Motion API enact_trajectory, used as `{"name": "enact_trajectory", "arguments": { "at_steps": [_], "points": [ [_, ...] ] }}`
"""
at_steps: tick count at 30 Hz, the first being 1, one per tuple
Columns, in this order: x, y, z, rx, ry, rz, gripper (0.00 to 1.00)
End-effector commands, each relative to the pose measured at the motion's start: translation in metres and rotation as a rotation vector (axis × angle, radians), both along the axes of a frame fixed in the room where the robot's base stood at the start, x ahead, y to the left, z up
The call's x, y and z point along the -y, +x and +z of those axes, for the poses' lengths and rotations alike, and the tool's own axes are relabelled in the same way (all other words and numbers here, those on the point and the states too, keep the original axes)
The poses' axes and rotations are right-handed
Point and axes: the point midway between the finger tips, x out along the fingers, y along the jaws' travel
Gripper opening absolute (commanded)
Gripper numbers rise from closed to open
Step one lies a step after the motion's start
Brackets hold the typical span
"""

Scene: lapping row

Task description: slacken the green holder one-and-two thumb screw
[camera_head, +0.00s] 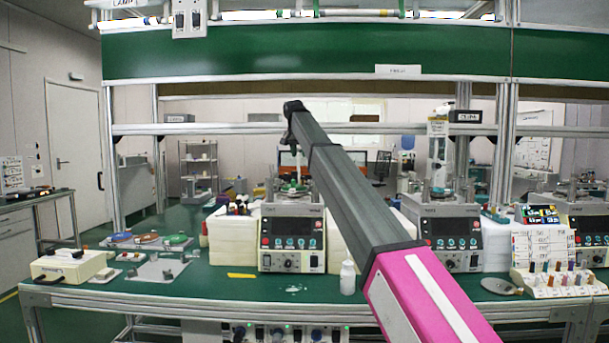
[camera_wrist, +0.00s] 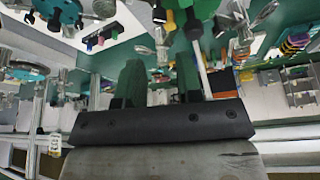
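The green holder (camera_head: 292,187) sits on top of the left lapping machine (camera_head: 291,240) in the head view. In the wrist view the green holder (camera_wrist: 198,8) shows at the top edge, partly cut off. Dark thumb screws hang at its rim, one (camera_wrist: 193,28) near the middle and one (camera_wrist: 158,14) to its left. I cannot tell which is the one-and-two screw. My gripper (camera_wrist: 160,68) shows two dark green fingers set apart, with nothing held between them. The screws appear beyond the fingertips. In the head view my arm hides much of the gripper.
A teal holder (camera_wrist: 62,10) with dark knobs is at the upper left of the wrist view. A second machine (camera_head: 452,238) stands to the right. Coloured discs (camera_head: 146,239) rest at the left.

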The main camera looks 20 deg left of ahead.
Motion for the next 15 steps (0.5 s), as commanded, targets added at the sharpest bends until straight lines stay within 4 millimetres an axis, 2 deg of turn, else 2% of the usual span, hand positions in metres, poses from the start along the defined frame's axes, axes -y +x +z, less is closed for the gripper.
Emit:
{"name": "enact_trajectory", "arguments": {
  "at_steps": [8,15],
  "points": [
    [0.001,0.010,-0.025,-0.001,0.000,0.000,0.33],
    [0.002,0.026,-0.064,-0.002,-0.001,0.000,0.33]
  ]
}}
